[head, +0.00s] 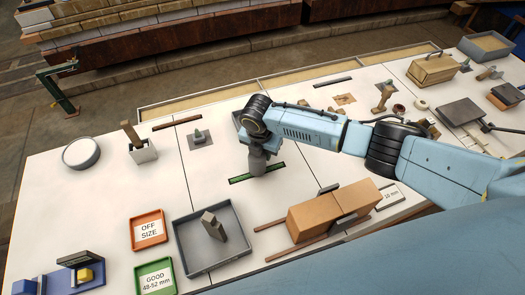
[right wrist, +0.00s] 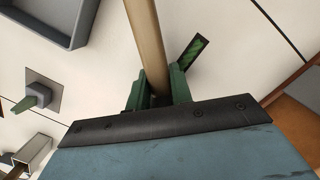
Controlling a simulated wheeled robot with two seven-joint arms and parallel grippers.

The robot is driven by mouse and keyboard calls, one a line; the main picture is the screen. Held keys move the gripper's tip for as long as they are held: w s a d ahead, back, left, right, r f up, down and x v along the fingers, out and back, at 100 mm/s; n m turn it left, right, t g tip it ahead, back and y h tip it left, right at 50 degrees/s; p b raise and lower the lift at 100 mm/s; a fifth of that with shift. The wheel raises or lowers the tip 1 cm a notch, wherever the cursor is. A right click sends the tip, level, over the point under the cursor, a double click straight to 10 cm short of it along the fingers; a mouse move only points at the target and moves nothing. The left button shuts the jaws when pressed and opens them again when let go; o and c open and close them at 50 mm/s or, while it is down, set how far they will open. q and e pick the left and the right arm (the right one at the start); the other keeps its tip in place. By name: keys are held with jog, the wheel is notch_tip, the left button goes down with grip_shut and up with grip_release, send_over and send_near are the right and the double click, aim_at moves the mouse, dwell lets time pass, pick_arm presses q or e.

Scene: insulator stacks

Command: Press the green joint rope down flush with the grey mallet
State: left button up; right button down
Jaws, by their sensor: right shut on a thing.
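The green joint rope (head: 240,180) lies in a dark narrow strip on the white table, and its bright green end (right wrist: 193,53) shows in the right wrist view. My right gripper (right wrist: 157,92) is shut on the tan wooden handle (right wrist: 147,40) of the grey mallet. In the head view the grey mallet head (head: 257,165) stands under my right gripper, over the middle of the strip and hiding that part. I cannot tell whether it touches the rope. My left gripper is not in view.
A grey tray (head: 182,247) with a block in it stands in front of the strip, with orange (head: 133,224) and green (head: 139,270) labelled trays to its left. Brown blocks (head: 325,212) lie at front right. A small grey plate (head: 208,141) sits behind left.

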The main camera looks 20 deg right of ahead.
jog(key=shift+f+b, duration=0.45)
jog(key=shift+f, duration=0.15)
dwell(0.8)
jog(key=shift+s+f+p, duration=0.2)
jog(key=shift+f+p, duration=0.1)
jog(key=shift+f, duration=0.05)
dwell(1.8)
jog(key=r+p, duration=0.5)
jog(key=shift+w+r, duration=0.2)
jog(key=shift+r+p, duration=1)
jog(key=shift+p, duration=0.1)
jog(key=shift+r, duration=0.15)
notch_tip(320, 180, up, 8)
jog(key=p, duration=0.8)
